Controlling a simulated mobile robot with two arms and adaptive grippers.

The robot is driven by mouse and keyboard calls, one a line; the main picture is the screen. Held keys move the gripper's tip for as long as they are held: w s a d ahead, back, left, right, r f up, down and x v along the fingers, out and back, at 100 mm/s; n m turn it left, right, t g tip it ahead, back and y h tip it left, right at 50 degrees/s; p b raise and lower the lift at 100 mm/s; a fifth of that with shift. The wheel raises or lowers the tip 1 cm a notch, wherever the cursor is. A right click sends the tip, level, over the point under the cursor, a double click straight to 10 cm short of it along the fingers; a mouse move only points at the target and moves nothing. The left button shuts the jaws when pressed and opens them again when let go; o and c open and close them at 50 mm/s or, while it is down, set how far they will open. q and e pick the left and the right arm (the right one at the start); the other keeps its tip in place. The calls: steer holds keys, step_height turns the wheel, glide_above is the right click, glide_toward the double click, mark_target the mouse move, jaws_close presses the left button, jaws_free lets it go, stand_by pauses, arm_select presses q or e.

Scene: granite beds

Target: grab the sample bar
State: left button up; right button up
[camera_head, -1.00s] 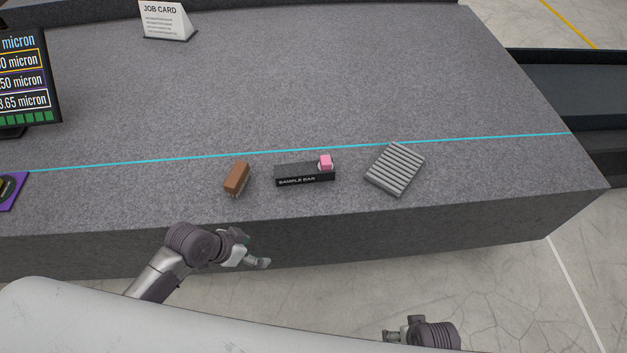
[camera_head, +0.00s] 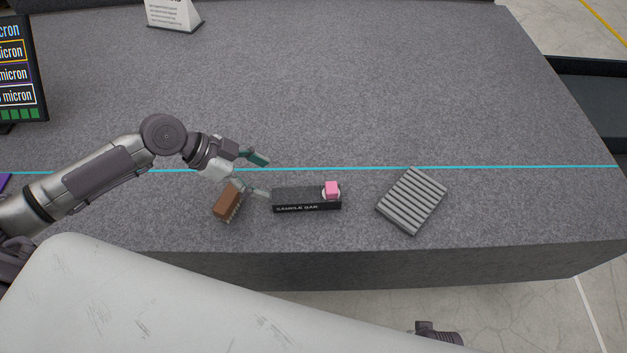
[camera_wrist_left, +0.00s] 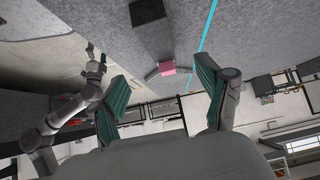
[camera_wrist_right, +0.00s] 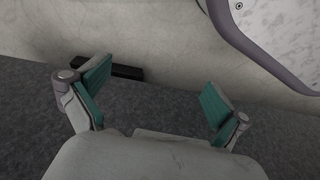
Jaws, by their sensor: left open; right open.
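The sample bar (camera_head: 292,198) is a black, labelled block lying on the granite bed, with a pink block (camera_head: 331,189) on its right end. My left gripper (camera_head: 262,175) is open and empty, just left of the bar's left end, its lower finger close to it; I cannot tell whether they touch. In the left wrist view the pink block (camera_wrist_left: 168,68) shows beyond and between the open fingers (camera_wrist_left: 160,88). My right gripper, open and empty in the right wrist view (camera_wrist_right: 155,88), is mostly out of the head view, low in front of the bed.
A brown brush (camera_head: 227,203) lies just below my left gripper. A grey ribbed block (camera_head: 411,201) lies right of the bar. A cyan line (camera_head: 480,168) crosses the granite bed (camera_head: 400,90) behind them. A card stand (camera_head: 173,15) and a screen (camera_head: 15,70) stand farther back. The bed's middle is clear.

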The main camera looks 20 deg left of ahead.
mark_target(303, 194)
arm_select(q)
steer(key=b+x, duration=0.1)
steer(key=x, duration=0.6)
steer(key=shift+w+d+f, duration=0.1)
steer(key=shift+w+d, duration=0.1)
steer(key=shift+b+x, duration=0.3)
steer(key=shift+x, duration=2.65)
steer(key=shift+s, duration=0.15)
jaws_close()
arm_select(e)
steer(key=r, duration=0.1)
steer(key=w+r, duration=0.1)
steer(key=r, duration=0.1)
steer(key=w+r, duration=0.1)
steer(key=r, duration=0.1)
steer(key=shift+a+r, duration=0.1)
